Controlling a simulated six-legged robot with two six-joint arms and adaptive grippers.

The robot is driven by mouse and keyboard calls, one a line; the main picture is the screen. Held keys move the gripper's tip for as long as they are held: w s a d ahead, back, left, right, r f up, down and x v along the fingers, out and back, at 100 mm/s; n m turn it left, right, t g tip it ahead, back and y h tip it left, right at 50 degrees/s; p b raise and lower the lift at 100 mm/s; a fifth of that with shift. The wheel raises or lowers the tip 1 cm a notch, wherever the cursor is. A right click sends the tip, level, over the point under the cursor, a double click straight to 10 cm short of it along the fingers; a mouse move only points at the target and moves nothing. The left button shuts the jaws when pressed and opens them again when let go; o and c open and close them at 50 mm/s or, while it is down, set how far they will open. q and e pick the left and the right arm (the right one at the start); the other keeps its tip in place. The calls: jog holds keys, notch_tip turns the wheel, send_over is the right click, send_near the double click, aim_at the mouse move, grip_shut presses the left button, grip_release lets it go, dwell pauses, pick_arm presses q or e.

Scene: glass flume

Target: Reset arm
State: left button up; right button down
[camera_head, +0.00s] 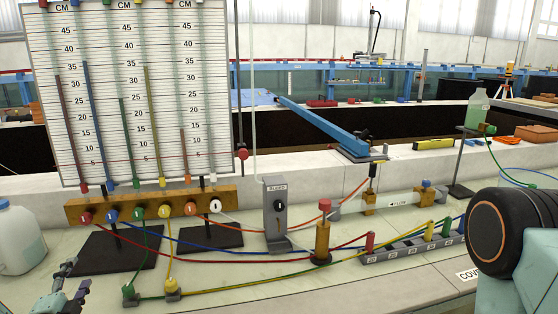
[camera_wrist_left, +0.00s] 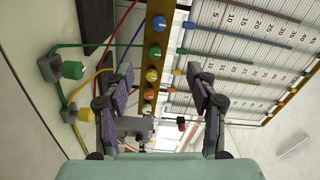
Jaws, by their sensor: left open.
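My left gripper (camera_head: 72,284) shows at the lower left corner of the head view, above the bench front and left of the hoses. It is open. In the left wrist view its two dark fingers (camera_wrist_left: 162,84) stand apart with nothing between them; the wooden valve strip and its knobs show beyond. My right arm's dark joint fills the lower right of the head view; its gripper is not in view.
A manometer board (camera_head: 130,95) stands behind a wooden manifold (camera_head: 72,211) with coloured knobs. Coloured hoses cross the bench to a grey port strip (camera_head: 410,249). A bleed valve box (camera_head: 275,215) stands mid-bench. A white jug (camera_head: 20,240) stands at left.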

pick_arm(q)
jog(key=s+d+f+n+g+h+b, duration=0.1)
jog(key=s+d+f+n+g+h, duration=0.1)
jog(key=s+d+f+n+g, duration=0.4)
jog(key=s+d+f+n+g+h+b, duration=0.25)
jog(key=s+d+f+n, duration=0.35)
jog(key=d+f, duration=0.5)
jog(key=s+d+f+g+b, duration=0.2)
jog(key=s+d+f+g, duration=0.1)
jog(key=s, duration=0.5)
jog(key=s+d+f+g+b, duration=0.2)
jog(key=s+d, duration=0.3)
jog(key=s, duration=0.3)
jog(key=s+d+f+g+h+b, duration=0.1)
jog(key=s+d+f+g+b, duration=0.1)
jog(key=s, duration=0.6)
notch_tip(320, 180, down, 3)
jog(key=shift+d+f+n+g, duration=0.1)
jog(key=shift+d+n+g, duration=0.3)
jog(key=shift+d+g, duration=0.65)
pick_arm(e)
notch_tip(320, 180, down, 10)
